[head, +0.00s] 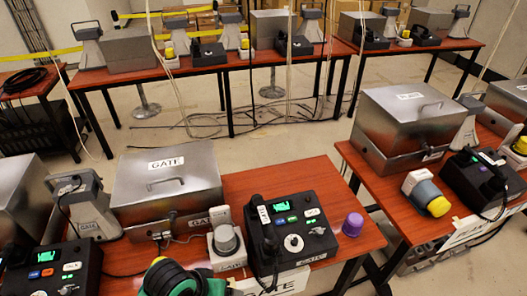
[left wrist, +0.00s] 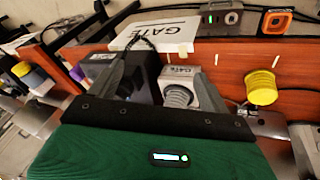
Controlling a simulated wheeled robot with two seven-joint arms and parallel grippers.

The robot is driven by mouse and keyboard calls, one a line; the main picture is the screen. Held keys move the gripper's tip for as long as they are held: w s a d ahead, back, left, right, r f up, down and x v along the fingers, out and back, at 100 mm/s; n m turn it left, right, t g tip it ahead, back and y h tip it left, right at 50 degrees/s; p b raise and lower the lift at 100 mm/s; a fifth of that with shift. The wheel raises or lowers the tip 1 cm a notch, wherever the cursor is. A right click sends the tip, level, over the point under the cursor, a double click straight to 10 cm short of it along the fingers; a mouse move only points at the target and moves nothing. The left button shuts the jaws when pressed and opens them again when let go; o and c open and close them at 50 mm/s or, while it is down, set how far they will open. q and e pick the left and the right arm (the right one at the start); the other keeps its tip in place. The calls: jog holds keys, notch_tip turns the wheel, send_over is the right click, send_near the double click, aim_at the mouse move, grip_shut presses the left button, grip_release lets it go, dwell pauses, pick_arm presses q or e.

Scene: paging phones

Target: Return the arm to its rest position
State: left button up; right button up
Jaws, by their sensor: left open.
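My left arm's green and black part (head: 178,281) shows at the bottom edge of the head view, low in front of the near table (head: 290,178). My left gripper (left wrist: 166,76) is open in the left wrist view, with its two dark fingers apart and nothing held between them. Beyond the fingers are a black phone unit and a grey round knob (left wrist: 178,95) on a white base marked GATE. In the head view the black paging phone (head: 292,238) stands on the near table with its handset at its left side. My right gripper is not in view.
A metal GATE box (head: 166,187) and a purple cap (head: 353,223) are on the near table. A yellow cylinder (left wrist: 262,88) is to the right in the left wrist view. More phones and boxes fill the right table (head: 368,172) and back table (head: 120,76). Floor shows between tables.

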pick_arm(q)
jog(key=s+a+f+y, duration=0.35)
jog(key=s+a, duration=0.55)
jog(key=a, duration=0.3)
notch_tip(320, 180, down, 29)
jog(key=m, duration=0.1)
jog(key=s+a+f+g, duration=0.1)
jog(key=s+f, duration=0.6)
jog(key=f, duration=0.6)
jog(key=shift+s, duration=0.35)
jog(key=shift+g, duration=0.5)
jog(key=s+f, duration=0.2)
jog(key=s, duration=0.2)
jog(key=s+a+f, duration=0.1)
jog(key=s+f, duration=0.2)
jog(key=s+a+f, duration=0.1)
jog(key=s+f, duration=0.2)
jog(key=s, duration=0.1)
jog(key=shift+s+a+f, duration=0.1)
jog(key=shift+s+a, duration=0.15)
jog(key=shift+s, duration=0.1)
jog(key=shift+c, duration=0.2)
